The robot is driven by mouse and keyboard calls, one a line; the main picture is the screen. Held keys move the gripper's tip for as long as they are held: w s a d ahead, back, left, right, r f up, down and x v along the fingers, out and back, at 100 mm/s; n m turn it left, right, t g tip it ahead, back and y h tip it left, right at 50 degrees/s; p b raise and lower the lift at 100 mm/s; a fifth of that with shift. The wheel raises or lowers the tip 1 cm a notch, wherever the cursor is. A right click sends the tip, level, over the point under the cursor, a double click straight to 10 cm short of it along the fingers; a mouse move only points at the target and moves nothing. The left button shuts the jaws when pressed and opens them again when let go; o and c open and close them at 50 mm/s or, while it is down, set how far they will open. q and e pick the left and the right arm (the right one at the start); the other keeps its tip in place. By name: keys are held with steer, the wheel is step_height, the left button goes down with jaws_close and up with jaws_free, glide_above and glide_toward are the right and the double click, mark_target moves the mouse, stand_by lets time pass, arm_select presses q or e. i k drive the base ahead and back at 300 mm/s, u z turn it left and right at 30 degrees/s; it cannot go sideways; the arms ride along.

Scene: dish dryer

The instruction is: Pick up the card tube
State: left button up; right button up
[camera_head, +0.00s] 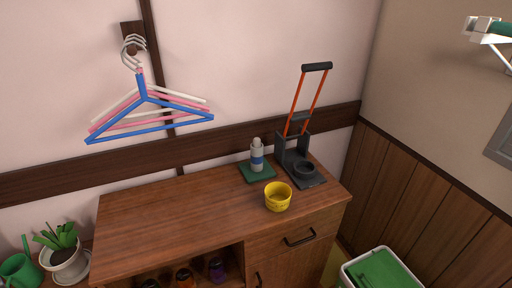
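I cannot make out a card tube for certain in the head view. A green, rod-like thing (502,28) with a pale end lies at the top right, cut off by the picture's edge; I cannot tell if it is the card tube. A grey-and-white bottle (257,156) with a blue band stands upright on a dark green mat (247,177) on the wooden cabinet. Neither of my grippers shows in this view.
The wooden cabinet (165,215) also holds a yellow bowl (278,202) and a dark stand (316,182) with orange-red rails. Its left top is clear. Hangers (144,98) hang on the wall. A potted plant (61,237) stands left, a green-topped bin (381,272) lower right.

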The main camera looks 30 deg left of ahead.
mark_target(257, 155)
steer(key=u, duration=0.8)
steer(key=i, duration=0.85)
steer(key=u, duration=0.9)
